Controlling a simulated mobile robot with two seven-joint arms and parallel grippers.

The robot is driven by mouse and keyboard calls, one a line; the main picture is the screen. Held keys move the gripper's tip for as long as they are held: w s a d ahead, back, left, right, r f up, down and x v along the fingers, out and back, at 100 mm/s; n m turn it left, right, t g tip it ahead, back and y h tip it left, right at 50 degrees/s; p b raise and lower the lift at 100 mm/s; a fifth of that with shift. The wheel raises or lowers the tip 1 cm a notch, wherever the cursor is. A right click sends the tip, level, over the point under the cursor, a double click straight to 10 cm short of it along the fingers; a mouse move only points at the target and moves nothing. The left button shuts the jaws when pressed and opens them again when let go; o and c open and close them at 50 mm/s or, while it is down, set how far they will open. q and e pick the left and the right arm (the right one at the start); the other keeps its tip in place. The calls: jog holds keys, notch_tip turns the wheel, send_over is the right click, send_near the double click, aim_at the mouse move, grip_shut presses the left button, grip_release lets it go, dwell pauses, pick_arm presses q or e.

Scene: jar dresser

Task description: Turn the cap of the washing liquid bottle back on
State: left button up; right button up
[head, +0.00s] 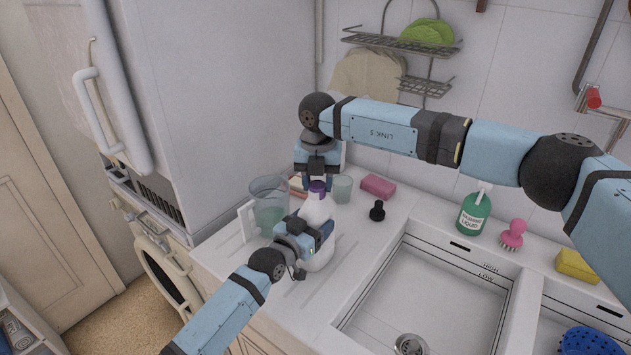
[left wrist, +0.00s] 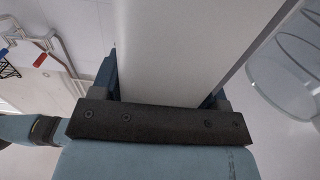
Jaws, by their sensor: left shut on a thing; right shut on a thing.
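The white washing liquid bottle (head: 318,209) stands upright on the counter left of the sink. My left gripper (head: 318,232) is shut on its body from the front left. In the left wrist view the bottle's white side (left wrist: 180,50) fills the space between the fingers. The purple cap (head: 317,188) is at the top of the bottle, in line with the neck. My right gripper (head: 317,180) points down and is shut on the cap. I cannot tell whether the cap is seated or how far it is turned.
A large clear glass container (head: 268,203) stands close left of the bottle, a smaller glass (head: 342,188) behind it. A pink sponge (head: 378,186) and a black stopper (head: 377,211) are to the right. The sink (head: 430,290) and green soap bottle (head: 474,213) are further right.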

jog(key=m, duration=0.4)
jog(key=shift+d, duration=0.2)
jog(key=m, duration=0.6)
jog(key=shift+s+d+m, duration=0.15)
jog(key=shift+s+m, duration=0.1)
jog(key=shift+m, duration=0.15)
jog(key=m, duration=0.6)
jog(key=shift+s, duration=0.2)
jog(key=m, duration=0.3)
jog(key=shift+s+f+m, duration=0.1)
jog(key=shift+s+m, duration=0.1)
jog(key=shift+m, duration=0.9)
jog(key=o, duration=0.9)
